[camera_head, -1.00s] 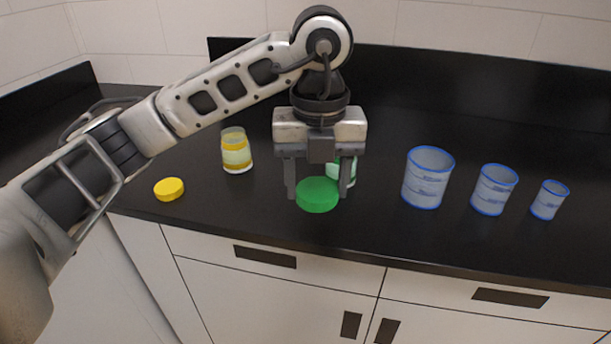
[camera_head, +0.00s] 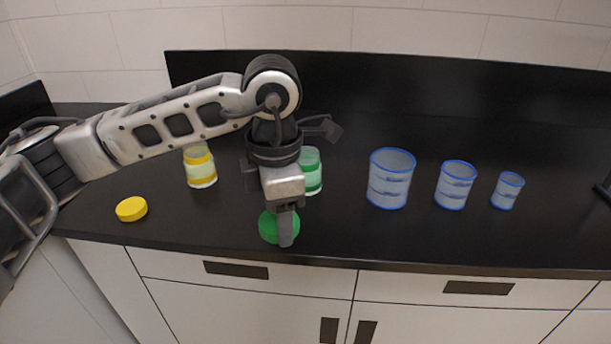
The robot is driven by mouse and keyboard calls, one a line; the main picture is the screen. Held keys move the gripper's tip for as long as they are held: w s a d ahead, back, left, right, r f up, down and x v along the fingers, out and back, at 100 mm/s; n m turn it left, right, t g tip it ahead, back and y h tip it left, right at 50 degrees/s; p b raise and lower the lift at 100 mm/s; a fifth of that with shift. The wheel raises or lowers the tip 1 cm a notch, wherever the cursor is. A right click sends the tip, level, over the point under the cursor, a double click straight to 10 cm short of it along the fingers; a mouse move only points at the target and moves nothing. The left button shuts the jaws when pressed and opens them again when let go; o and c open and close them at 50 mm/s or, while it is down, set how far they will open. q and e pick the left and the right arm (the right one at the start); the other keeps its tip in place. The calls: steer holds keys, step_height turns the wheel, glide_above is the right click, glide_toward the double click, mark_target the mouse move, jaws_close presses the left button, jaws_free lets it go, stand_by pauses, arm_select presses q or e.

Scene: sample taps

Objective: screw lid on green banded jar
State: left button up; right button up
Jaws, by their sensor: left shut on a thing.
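The green-banded jar (camera_head: 313,172) stands upright and without a lid on the black counter, partly hidden behind my left gripper. The green lid (camera_head: 268,226) is in front of it, nearer the counter's front edge and apart from the jar. My left gripper (camera_head: 281,228) points down and is shut on the green lid. One finger shows in front of the lid; the other is hidden. I cannot tell whether the lid touches the counter. My right gripper is not in view.
A yellow-banded jar (camera_head: 201,168) stands left of the gripper, with a yellow lid (camera_head: 131,209) in front of it. Three blue-rimmed beakers, large (camera_head: 391,180), medium (camera_head: 455,186) and small (camera_head: 507,191), stand to the right. The black counter (camera_head: 420,235) is clear in front of them.

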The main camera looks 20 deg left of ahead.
mark_target(273, 224)
arm_select(q)
steer(key=m, duration=0.2)
steer(key=f+m, duration=0.1)
steer(key=m, duration=0.3)
steer(key=shift+s+a+f, duration=0.2)
steer(key=shift+s+f, duration=0.05)
steer(key=shift+f, duration=0.1)
steer(key=m, duration=0.2)
steer(key=f+m, duration=0.1)
steer(key=m, duration=0.3)
steer(key=shift+s+a+f, duration=0.15)
steer(key=shift+s+f, duration=0.1)
steer(key=m, duration=0.2)
steer(key=f+m, duration=0.1)
steer(key=m, duration=0.3)
steer(key=shift+s+a+f, duration=0.15)
steer(key=shift+s+f, duration=0.1)
steer(key=shift+s, duration=0.05)
steer(key=m, duration=0.2)
steer(key=f+m, duration=0.1)
steer(key=m, duration=0.1)
steer(key=s+m, duration=0.1)
steer(key=m, duration=0.2)
steer(key=shift+a+f, duration=0.2)
steer(key=shift+f, duration=0.1)
